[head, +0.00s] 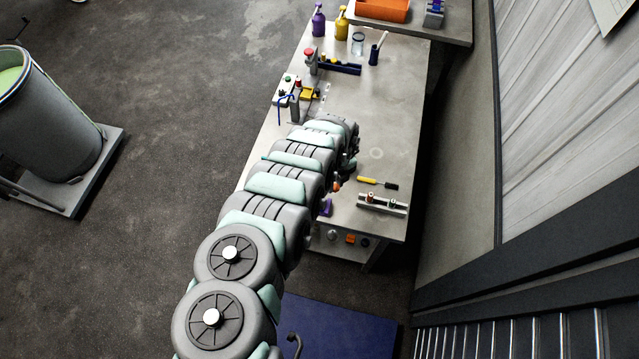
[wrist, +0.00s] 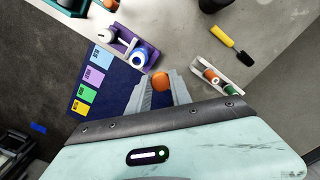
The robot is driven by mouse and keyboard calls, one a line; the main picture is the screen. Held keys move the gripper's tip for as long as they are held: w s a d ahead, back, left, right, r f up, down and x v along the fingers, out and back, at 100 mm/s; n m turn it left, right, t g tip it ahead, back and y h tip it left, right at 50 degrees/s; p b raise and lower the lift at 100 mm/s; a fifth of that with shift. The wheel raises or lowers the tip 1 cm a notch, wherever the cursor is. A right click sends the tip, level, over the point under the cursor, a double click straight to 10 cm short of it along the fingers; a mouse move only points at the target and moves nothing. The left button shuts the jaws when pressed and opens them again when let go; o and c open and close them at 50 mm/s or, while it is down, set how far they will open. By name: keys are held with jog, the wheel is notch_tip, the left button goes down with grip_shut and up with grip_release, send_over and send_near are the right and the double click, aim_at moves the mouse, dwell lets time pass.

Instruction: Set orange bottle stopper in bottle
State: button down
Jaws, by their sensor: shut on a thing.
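The orange stopper (wrist: 160,81) shows as a round orange knob between the two grey fingers of my gripper (wrist: 160,92) in the wrist view. My gripper is shut on it and holds it over the bench. In the head view, a small orange spot (head: 336,186) shows beside my arm, which hides most of the gripper. I cannot tell for sure which of these is the bottle. The stopper appears apart from both.
A pale rack (wrist: 213,76) with small round pieces stands right of the fingers. A yellow-handled tool (wrist: 228,42) lies beyond it. A dark blue panel with coloured labels (wrist: 96,77) is at left. Purple (head: 318,22) and yellow (head: 342,24) bottles stand at the bench's far end.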

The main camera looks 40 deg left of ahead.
jog(key=shift+m, duration=0.3)
jog(key=shift+s+a+f+b, duration=0.8)
jog(key=shift+s+f, duration=0.1)
jog(key=shift+s, duration=0.1)
jog(key=shift+s+a+f+b, duration=0.75)
jog(key=shift+s+f, duration=0.1)
jog(key=shift+s, duration=0.1)
jog(key=shift+f+b, duration=1)
jog(key=shift+f, duration=0.35)
dwell(0.6)
dwell(0.5)
jog(key=c, duration=0.5)
grip_release()
notch_tip(320, 180, up, 7)
jog(key=p, duration=0.5)
dwell(0.6)
